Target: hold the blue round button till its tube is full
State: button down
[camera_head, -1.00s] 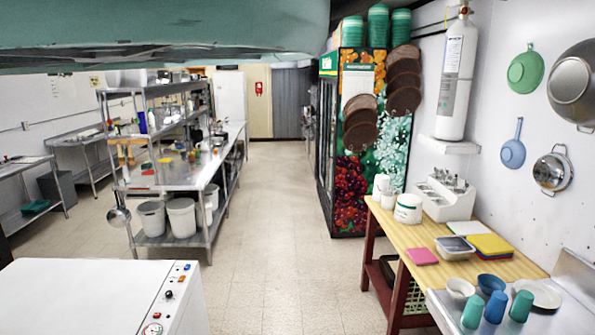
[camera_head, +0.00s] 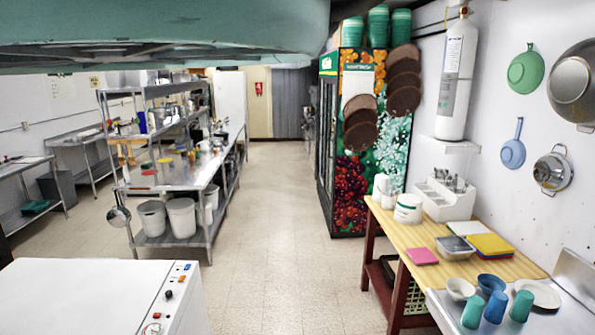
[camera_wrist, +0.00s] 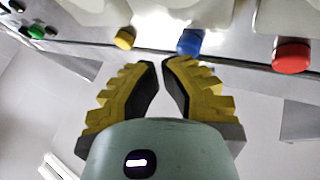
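The blue round button (camera_wrist: 190,42) shows in the wrist view, on the underside of a pale dispenser-like body at the top. A yellow button (camera_wrist: 124,38) is to its left and a red button (camera_wrist: 291,55) is to its right. My gripper (camera_wrist: 160,62) has ridged yellow fingers with black pads. Its tips are drawn together with only a narrow gap and hold nothing. They are just below and left of the blue button in the picture; I cannot tell whether they touch it. No tube can be made out. The head view does not show the buttons or the gripper.
In the head view, a white machine (camera_head: 95,300) stands at the lower left. A steel shelf unit (camera_head: 170,175) stands at the left. The floor (camera_head: 280,230) between them is clear.

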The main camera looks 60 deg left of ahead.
jog(key=shift+w+d, duration=0.25)
jog(key=shift+w, duration=0.1)
dwell(0.4)
jog(key=shift+a, duration=0.1)
dwell(2.1)
jog(key=shift+s+a, duration=0.45)
jog(key=shift+s, duration=0.25)
jog(key=shift+s+a+b, duration=0.1)
jog(key=shift+s+a, duration=0.35)
jog(key=shift+s, duration=0.25)
jog(key=shift+s+a+b, duration=0.15)
jog(key=shift+s+a, duration=0.25)
jog(key=shift+s, duration=0.3)
jog(key=shift+s+a+b, duration=0.1)
jog(key=shift+s+a, duration=0.35)
jog(key=shift+s, duration=0.25)
